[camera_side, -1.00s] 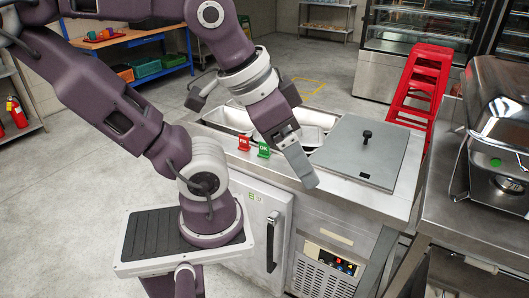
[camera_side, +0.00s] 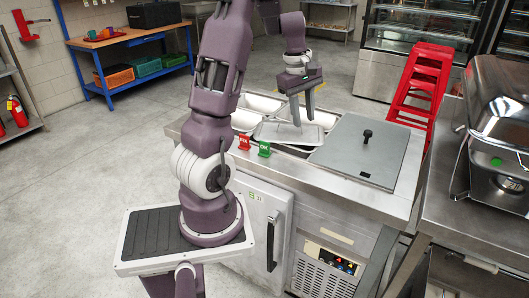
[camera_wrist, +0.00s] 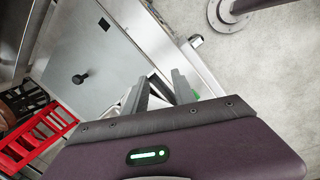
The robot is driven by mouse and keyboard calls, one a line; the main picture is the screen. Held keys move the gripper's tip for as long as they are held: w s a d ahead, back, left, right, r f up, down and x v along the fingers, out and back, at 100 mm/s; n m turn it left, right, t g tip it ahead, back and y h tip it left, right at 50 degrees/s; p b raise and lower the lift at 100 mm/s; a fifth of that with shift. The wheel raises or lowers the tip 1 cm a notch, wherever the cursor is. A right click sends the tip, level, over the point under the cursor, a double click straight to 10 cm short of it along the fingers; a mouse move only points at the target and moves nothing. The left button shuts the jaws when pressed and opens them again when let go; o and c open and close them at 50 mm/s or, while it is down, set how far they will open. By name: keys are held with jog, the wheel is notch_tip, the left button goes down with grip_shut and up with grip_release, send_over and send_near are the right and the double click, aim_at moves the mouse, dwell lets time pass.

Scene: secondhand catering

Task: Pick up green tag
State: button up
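The green tag (camera_side: 264,149) stands upright on the front rim of the steel counter, to the right of a similar red tag (camera_side: 244,142). My gripper (camera_side: 304,122) points down over the steel pans, behind and to the right of the green tag and apart from it. Its two fingers are spread with nothing seen between them. In the wrist view my gripper (camera_wrist: 160,75) also shows its fingers apart. A small green patch (camera_wrist: 196,95) beside the right finger there looks like the green tag, mostly hidden by the gripper.
Steel pans (camera_side: 262,103) sit in the counter well. A grey lid with a black knob (camera_side: 367,137) covers the counter's right part. A large steel chafing dish (camera_side: 500,120) stands at the far right. Red steps (camera_side: 420,85) stand behind the counter.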

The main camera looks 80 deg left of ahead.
aim_at(264, 143)
jog(key=s+a+f+n, duration=0.2)
jog(key=a+f, duration=0.1)
jog(key=a, duration=0.1)
jog(key=s+a+f+n+g, duration=0.1)
jog(key=s+a+f+n, duration=0.1)
jog(key=s+a+f, duration=0.1)
jog(key=s+a+f+n+g, duration=0.1)
jog(key=s+a+f+n, duration=0.1)
jog(key=a, duration=0.3)
jog(key=shift+s+a+f+n, duration=0.15)
jog(key=shift+s+f, duration=0.1)
jog(key=shift+f, duration=0.15)
jog(key=shift+s+f+n, duration=0.15)
jog(key=shift+s+f, duration=0.1)
jog(key=shift+f, duration=0.15)
notch_tip(264, 143, down, 7)
jog(key=shift+s+r, duration=0.1)
jog(key=shift+r, duration=0.1)
jog(key=shift+f, duration=0.4)
grip_shut()
